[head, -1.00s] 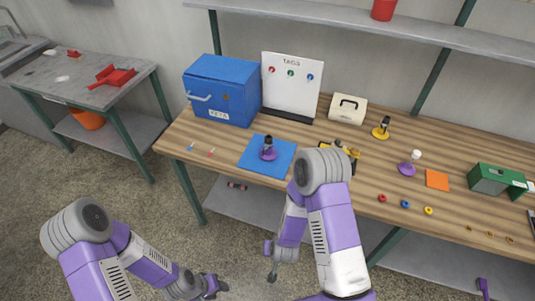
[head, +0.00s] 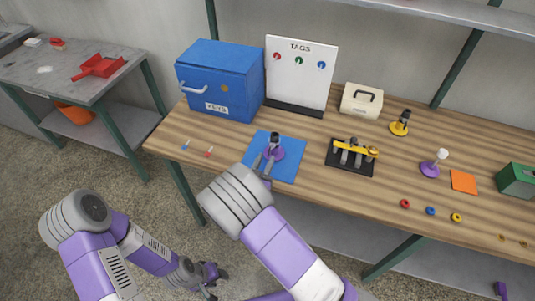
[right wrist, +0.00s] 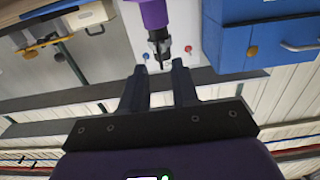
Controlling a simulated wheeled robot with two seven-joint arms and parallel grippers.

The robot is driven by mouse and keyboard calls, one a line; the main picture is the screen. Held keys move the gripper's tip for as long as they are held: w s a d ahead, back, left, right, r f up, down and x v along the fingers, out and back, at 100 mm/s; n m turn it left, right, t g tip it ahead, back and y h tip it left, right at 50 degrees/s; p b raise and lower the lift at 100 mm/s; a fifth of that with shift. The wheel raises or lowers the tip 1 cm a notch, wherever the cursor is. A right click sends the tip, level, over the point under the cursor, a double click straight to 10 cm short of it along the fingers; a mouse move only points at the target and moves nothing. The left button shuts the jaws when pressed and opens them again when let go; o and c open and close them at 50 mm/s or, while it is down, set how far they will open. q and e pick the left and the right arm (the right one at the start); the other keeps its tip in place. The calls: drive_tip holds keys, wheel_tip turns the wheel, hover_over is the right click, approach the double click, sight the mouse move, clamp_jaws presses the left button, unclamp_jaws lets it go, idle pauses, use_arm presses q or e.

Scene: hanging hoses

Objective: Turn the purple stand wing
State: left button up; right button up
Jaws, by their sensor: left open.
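The purple stand (head: 278,153) with a dark upright top (head: 274,140) stands on the blue mat (head: 290,170) near the table's front edge. The right wrist view is upside down; there the purple stand (right wrist: 154,13) hangs from the top edge, its dark tip just beyond the fingertips. My right gripper (head: 263,163) is in front of the stand in the head view, partly hidden by my arm. It also shows in the right wrist view (right wrist: 157,72), fingers apart with nothing between them. My left gripper (head: 213,279) is open and empty, low in front of the table.
Behind the mat are a blue key box (head: 218,88) and a white tag board (head: 302,75). A black tool rack (head: 350,168) is to the right. Another purple stand (head: 430,170) with a white knob and a yellow stand (head: 399,129) are farther right.

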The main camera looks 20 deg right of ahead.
sight(270, 151)
drive_tip(key=shift+x, duration=1.8)
drive_tip(key=shift+c, duration=0.2)
clamp_jaws()
